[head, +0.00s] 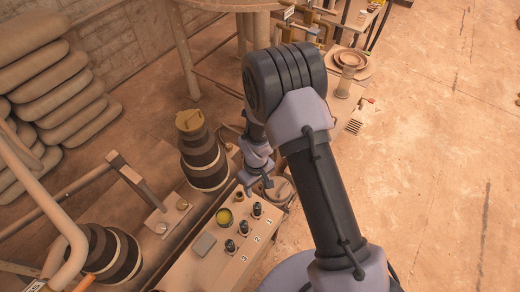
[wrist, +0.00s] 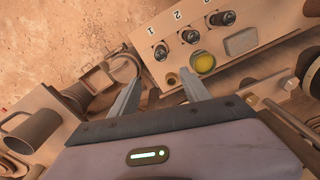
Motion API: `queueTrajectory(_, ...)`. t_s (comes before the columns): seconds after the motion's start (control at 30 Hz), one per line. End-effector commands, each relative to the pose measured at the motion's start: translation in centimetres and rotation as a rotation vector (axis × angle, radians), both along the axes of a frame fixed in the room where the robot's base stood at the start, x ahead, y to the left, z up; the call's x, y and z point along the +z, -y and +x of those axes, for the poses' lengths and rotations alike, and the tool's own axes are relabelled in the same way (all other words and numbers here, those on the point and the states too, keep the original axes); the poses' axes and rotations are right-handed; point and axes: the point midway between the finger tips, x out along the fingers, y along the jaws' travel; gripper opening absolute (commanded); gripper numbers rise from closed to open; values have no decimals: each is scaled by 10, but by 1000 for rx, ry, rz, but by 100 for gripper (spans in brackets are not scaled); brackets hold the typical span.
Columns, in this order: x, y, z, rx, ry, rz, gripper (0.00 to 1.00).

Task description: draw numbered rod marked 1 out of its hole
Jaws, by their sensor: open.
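The rod marked 1 (head: 256,209) stands in its hole in a pale panel (head: 215,272), the uppermost of a row of three dark rods with printed numbers beside them. In the wrist view the rod marked 1 (wrist: 161,52) is the one nearest my fingers, with its dark top showing; its lower part is hidden in the hole. My gripper (wrist: 161,86) is open and empty, its fingers pointing toward the panel near the rod, apart from it. In the head view my gripper (head: 259,188) hangs just above and beyond the rod.
The rod marked 2 (wrist: 190,36) and a third rod (wrist: 222,18) stand close by. A round yellow-topped piece (wrist: 205,64) and a grey block (wrist: 241,42) are on the same panel. A mug (wrist: 27,132) lies in view left of my gripper. Dark ringed cylinders (head: 203,158) stand left of the panel.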

Motion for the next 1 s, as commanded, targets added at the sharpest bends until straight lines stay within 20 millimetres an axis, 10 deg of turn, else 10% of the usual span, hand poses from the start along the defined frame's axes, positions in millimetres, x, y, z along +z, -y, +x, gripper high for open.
queueTrajectory(0.7,-165,0,-4,13,-8,-3,55)
queueTrajectory(1.0,-182,-1,-4,13,-7,-3,55)
